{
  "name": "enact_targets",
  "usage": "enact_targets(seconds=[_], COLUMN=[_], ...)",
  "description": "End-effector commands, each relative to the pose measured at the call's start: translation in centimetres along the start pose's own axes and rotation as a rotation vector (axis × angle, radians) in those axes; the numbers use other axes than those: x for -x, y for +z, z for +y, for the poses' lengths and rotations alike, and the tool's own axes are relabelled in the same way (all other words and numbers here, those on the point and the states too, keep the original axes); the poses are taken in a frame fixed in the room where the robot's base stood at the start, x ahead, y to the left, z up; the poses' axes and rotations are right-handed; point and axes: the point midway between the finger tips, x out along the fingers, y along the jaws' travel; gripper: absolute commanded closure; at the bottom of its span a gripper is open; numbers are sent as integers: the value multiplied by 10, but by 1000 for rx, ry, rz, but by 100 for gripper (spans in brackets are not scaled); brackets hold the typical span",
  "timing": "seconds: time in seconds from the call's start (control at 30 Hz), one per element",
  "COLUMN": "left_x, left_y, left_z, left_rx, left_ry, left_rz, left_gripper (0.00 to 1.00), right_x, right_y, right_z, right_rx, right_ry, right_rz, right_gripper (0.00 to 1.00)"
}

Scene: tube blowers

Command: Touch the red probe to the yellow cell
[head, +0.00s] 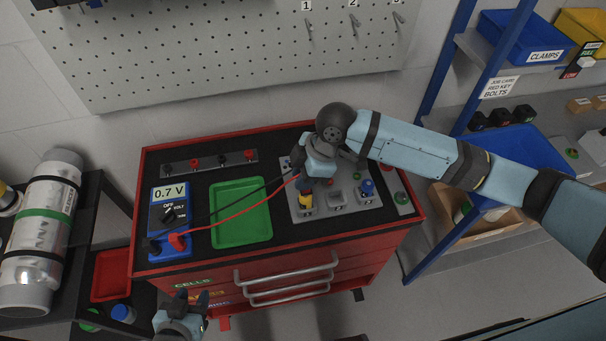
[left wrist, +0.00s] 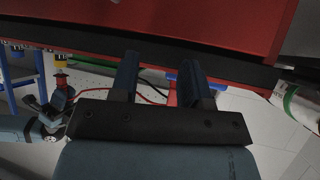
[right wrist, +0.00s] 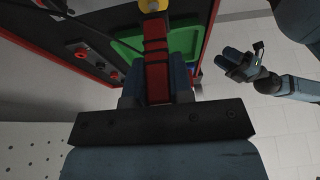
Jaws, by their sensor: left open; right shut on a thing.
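My right gripper (head: 308,186) is shut on the red probe (right wrist: 156,62), directly above the yellow cell (head: 306,202). In the right wrist view the probe lies between the fingers and points toward the yellow cell (right wrist: 153,5). I cannot tell whether its tip touches the cell. The yellow cell stands upright in the left place of a grey holder (head: 335,208). The blue meter (head: 170,215) reads 0.7 V; a red lead runs from it to the right gripper. My left gripper (head: 188,302) is open and empty, in front of the cart.
A green tray (head: 215,240) lies between meter and holder. A blue-topped cell (head: 367,187) stands in the holder's right place. A black lead (head: 245,196) crosses the tray. A gas cylinder (head: 42,230) is at left, a pegboard (head: 220,60) behind, a blue-framed shelf (head: 440,75) at right.

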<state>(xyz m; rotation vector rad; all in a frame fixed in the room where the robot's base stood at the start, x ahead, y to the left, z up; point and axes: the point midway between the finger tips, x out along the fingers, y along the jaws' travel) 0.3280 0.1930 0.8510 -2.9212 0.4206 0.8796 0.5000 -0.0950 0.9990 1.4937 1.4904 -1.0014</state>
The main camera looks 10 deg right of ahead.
Motion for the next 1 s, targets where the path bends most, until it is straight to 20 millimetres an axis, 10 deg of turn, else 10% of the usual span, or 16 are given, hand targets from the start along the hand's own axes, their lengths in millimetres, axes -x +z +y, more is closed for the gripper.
enact_targets(seconds=[1.0], left_x=[24], left_y=[-37], left_z=[1], left_rx=[0], left_ry=[0], left_rz=[0], left_gripper=[57], right_x=[40], right_y=[-17], right_z=[0], right_rx=[1], right_ry=[1], right_rz=[1], right_gripper=[100])
